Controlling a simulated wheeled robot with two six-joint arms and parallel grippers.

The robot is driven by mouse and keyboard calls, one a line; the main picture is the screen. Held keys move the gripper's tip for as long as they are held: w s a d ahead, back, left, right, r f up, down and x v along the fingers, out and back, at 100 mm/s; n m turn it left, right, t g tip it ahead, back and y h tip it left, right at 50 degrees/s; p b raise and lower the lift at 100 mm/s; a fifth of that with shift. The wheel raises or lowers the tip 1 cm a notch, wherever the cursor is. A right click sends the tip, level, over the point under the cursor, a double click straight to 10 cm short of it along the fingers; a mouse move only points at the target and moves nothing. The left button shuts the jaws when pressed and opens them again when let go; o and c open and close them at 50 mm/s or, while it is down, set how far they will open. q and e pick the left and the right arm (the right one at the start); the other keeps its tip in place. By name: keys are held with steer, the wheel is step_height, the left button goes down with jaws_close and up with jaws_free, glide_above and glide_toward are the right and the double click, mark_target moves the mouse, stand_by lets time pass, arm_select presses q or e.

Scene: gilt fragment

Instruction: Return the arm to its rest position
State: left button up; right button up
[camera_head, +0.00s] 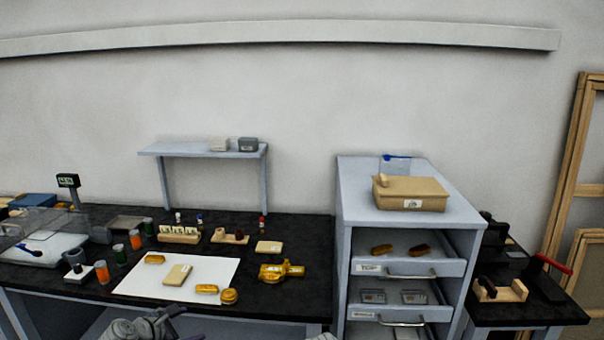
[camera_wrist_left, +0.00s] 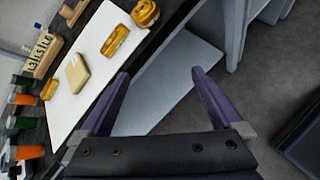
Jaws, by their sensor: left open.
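My left gripper (camera_wrist_left: 158,98) is open and empty in the left wrist view, its two purple fingers spread wide. Below them show the black table's front edge, a grey shelf under it and the dark floor. In the head view the left gripper (camera_head: 172,312) is low at the bottom edge, in front of the table and apart from the things on it.
A white sheet (camera_head: 200,262) on the black table (camera_head: 300,240) holds several gilt pieces (camera_head: 207,289) and a beige block (camera_head: 177,274). Jars with orange and green stand left of it. A grey drawer cabinet (camera_head: 345,200) stands right, its drawers pulled out. Floor before the table looks clear.

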arm_select(q)
steer(key=s+d+f+m+g+p, duration=0.1)
steer(key=s+d+m+g, duration=0.2)
steer(key=d+m, duration=0.45)
steer(key=s+d+f+m+g+p, duration=0.25)
steer(key=d+m, duration=0.35)
steer(key=d, duration=0.3)
steer(key=s+d+r+m+g+y+p, duration=0.1)
steer(key=s+d+m+g+y+p, duration=0.1)
steer(key=s+d+m+g+y, duration=0.2)
steer(key=s+d+m+y, duration=0.1)
steer(key=s+d+m, duration=0.2)
steer(key=s+m, duration=0.5)
steer(key=shift+s+d+m+g, duration=0.25)
steer(key=shift+s+m+g, duration=0.1)
steer(key=shift+m, duration=1.5)
steer(key=shift+r, duration=0.1)
